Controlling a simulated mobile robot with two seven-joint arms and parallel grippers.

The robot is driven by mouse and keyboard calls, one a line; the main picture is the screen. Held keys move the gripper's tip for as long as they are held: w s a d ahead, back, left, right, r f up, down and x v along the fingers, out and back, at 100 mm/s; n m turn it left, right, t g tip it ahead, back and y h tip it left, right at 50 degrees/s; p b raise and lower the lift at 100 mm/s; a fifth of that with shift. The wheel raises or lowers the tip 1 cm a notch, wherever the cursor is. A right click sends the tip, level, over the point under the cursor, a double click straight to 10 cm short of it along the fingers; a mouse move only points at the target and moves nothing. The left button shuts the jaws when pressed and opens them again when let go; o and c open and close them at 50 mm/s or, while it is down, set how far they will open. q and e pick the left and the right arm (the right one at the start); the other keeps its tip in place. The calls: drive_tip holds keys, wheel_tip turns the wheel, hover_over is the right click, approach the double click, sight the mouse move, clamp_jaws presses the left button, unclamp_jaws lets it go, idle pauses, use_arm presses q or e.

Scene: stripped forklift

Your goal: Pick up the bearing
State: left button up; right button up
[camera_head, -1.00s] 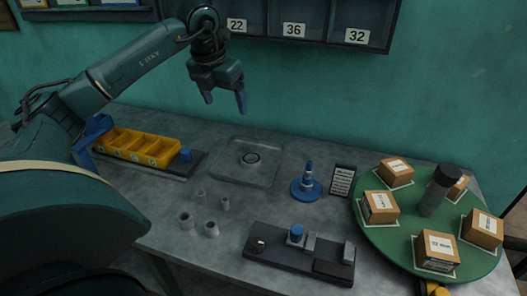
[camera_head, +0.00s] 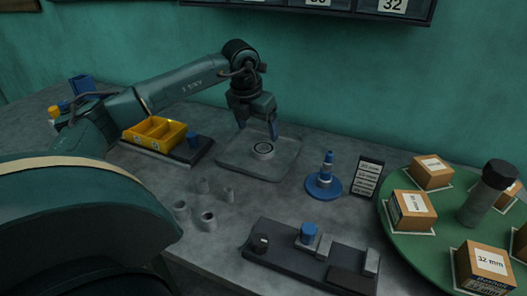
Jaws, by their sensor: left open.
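The bearing (camera_head: 263,149) is a small dark ring lying flat in the grey square tray (camera_head: 279,170) near the middle of the table. The fingers look empty. I cannot tell how high they are above the tray. My right gripper is not in view.
Several grey sleeves (camera_head: 208,219) stand in front of the tray. A yellow bin (camera_head: 160,133) is left. A blue stepped cone (camera_head: 325,180), a label stand (camera_head: 367,176), a dark fixture (camera_head: 290,254) and a green turntable with boxes (camera_head: 412,249) are to the right.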

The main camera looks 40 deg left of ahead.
sight(262, 145)
use_arm(q)
drive_tip(key=shift+d+p+x, duration=0.15)
drive_tip(key=shift+p+x, duration=0.1)
drive_tip(key=shift+x, duration=1.45)
drive_tip(key=shift+d+p+x, duration=0.15)
drive_tip(key=shift+p+x, duration=0.05)
drive_tip(key=shift+x, duration=1.45)
drive_tip(key=shift+c, duration=0.5)
